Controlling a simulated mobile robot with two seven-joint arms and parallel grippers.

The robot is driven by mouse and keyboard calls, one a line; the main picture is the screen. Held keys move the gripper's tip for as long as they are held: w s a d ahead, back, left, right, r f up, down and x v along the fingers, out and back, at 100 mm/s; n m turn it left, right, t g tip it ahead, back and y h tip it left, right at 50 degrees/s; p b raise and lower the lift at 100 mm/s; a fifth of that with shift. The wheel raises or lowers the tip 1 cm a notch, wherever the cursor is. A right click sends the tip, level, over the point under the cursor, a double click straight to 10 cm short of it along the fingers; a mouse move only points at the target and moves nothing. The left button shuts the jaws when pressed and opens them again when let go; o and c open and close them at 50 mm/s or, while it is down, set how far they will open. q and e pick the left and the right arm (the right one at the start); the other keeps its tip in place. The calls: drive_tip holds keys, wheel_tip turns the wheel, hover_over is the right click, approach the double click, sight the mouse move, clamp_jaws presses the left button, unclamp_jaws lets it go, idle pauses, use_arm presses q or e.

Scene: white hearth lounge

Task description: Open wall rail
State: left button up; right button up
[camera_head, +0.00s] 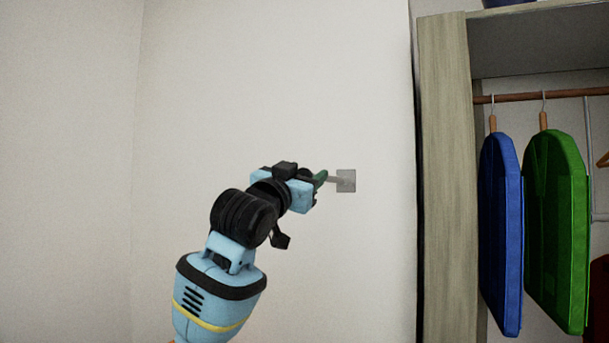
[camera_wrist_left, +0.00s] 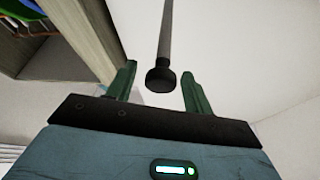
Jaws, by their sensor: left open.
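The wall rail shows in the left wrist view as a thin grey rod with a dark round end knob (camera_wrist_left: 161,79). In the head view, its square grey wall plate (camera_head: 346,181) is fixed to the white wall, with a short grey piece of rod beside it. My left gripper (camera_head: 321,179) is at the rail, in front of the wall, and its body hides most of the rod. In the left wrist view the green fingers of my left gripper (camera_wrist_left: 160,88) are apart, one on each side of the knob, with gaps visible. My right gripper is not in view.
A wooden wardrobe (camera_head: 445,180) stands open to the right of the wall plate. Inside, a blue garment (camera_head: 501,230) and a green garment (camera_head: 555,225) hang from a brown rod (camera_head: 570,93). The wall around the plate is bare.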

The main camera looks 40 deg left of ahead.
use_arm(q)
drive_tip(key=v, duration=0.7)
drive_tip(key=shift+s, duration=0.3)
drive_tip(key=shift+f, duration=0.1)
